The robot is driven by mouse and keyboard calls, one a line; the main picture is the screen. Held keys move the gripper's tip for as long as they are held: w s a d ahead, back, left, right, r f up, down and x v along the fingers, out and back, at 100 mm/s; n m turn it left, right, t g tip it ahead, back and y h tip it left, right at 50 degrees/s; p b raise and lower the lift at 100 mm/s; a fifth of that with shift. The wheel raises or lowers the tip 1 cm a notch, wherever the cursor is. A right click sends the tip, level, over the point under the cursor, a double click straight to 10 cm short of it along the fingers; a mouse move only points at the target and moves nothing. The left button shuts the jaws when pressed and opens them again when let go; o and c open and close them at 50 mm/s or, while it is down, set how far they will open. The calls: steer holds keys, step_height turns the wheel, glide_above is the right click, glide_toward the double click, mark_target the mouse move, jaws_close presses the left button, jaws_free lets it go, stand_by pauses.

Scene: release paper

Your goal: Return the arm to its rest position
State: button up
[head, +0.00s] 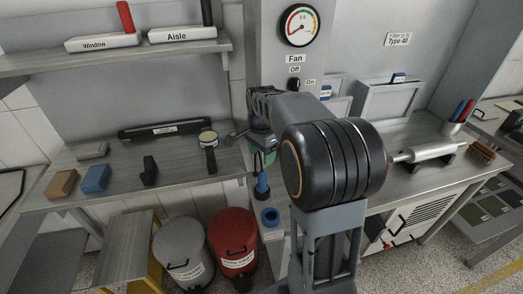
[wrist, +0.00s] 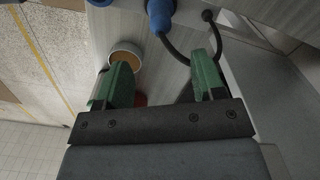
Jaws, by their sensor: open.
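My arm, with its large dark round joint housing, fills the middle of the head view and reaches away toward the wall with the gauge. My gripper (wrist: 163,72) shows in the wrist view with two green fingers spread apart and nothing between them. In the head view, a bit of green at the gripper (head: 264,156) shows below the arm's far end; the fingertips are mostly hidden there. A blue handle-like thing (wrist: 160,14) with a dark cable lies beyond the fingers. A blue upright thing (head: 262,186) stands below the gripper in the head view.
A left shelf (head: 108,183) holds several blocks and a round-topped tool (head: 208,145). A grey bin (head: 182,255) and red bin (head: 234,240) stand beneath. A right bench holds a metal cylinder (head: 432,150) and a pen cup (head: 453,126). A fan switch (head: 294,86) is behind.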

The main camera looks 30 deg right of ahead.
steer(key=shift+r, duration=0.6)
steer(key=s+a+n+t, duration=0.2)
steer(key=s+a+n, duration=0.2)
steer(key=s+n, duration=0.3)
steer(key=s+a+f+n+t, duration=0.1)
steer(key=s+a+n+t, duration=0.1)
steer(key=s+a+n, duration=0.3)
steer(key=s+n, duration=0.3)
steer(key=s, duration=0.1)
